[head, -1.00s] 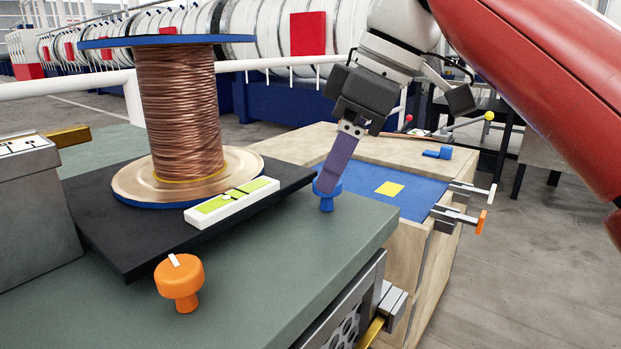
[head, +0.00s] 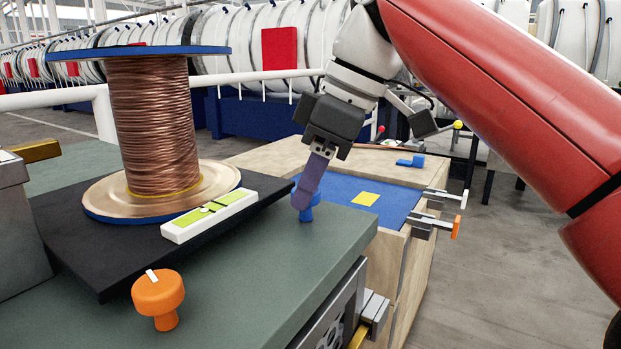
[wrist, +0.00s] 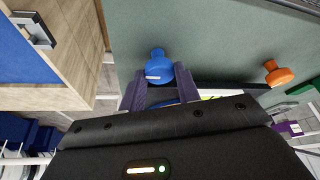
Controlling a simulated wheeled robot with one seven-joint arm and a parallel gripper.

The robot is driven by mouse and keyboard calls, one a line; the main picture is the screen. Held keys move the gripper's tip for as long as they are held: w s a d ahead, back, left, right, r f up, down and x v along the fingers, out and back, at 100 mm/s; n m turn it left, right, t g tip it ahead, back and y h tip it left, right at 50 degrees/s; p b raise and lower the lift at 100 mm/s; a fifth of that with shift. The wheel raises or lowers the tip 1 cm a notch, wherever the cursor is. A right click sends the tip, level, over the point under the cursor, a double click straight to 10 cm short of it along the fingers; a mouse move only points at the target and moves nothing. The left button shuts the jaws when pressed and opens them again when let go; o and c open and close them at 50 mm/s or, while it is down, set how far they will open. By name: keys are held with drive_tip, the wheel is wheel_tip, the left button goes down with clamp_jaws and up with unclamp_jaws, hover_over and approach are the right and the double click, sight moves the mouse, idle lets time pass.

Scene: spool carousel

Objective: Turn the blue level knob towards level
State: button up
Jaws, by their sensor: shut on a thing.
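The blue level knob (head: 307,213) stands at the far right corner of the green-grey bench top. My gripper (head: 303,203) reaches down to it from above, its purple fingers shut on the knob and partly hiding it in the head view. In the wrist view the blue knob (wrist: 158,67) sits between the two fingers (wrist: 158,90), with a pale mark on its side. A white spirit level (head: 212,217) with a yellow-green window lies on the black plate (head: 105,262) beside the copper spool (head: 155,125). Its bubble is too small to place exactly.
An orange knob (head: 158,297) with a white mark stands at the bench's near edge. A wooden cabinet (head: 395,255) with a blue mat (head: 390,203) and clamps is behind my gripper. A grey box (head: 20,235) stands at the left.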

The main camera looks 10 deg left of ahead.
drive_tip(key=shift+f+m+b, duration=0.1)
drive_tip(key=shift+m+b, duration=0.2)
drive_tip(key=shift+s+m+t+b, duration=0.1)
drive_tip(key=shift+m+t+b, duration=0.4)
drive_tip(key=shift+m+b, duration=0.35)
drive_tip(key=m, duration=0.2)
drive_tip(key=m+t, duration=0.1)
drive_tip(key=m, duration=0.1)
drive_tip(key=shift+s+a+t+h+b, duration=0.1)
drive_tip(key=shift+s+t+h+b, duration=0.05)
drive_tip(key=shift+t+h+b, duration=0.15)
drive_tip(key=m+p, duration=0.1)
drive_tip(key=m, duration=0.1)
drive_tip(key=m+t+h+p, duration=0.1)
drive_tip(key=m, duration=0.1)
drive_tip(key=shift+s+a+r, duration=0.1)
drive_tip(key=shift+r, duration=0.25)
drive_tip(key=shift+f+m+t+h+p, duration=0.15)
drive_tip(key=shift+m+h+p, duration=0.3)
drive_tip(key=shift+m, duration=0.6)
drive_tip(key=shift+f+m+t+h+p, duration=0.1)
drive_tip(key=shift+m+t+h+p, duration=0.15)
drive_tip(key=shift+m+p, duration=0.55)
drive_tip(key=shift+m, duration=0.3)
drive_tip(key=o, duration=0.9)
drive_tip(key=shift+o, duration=0.2)
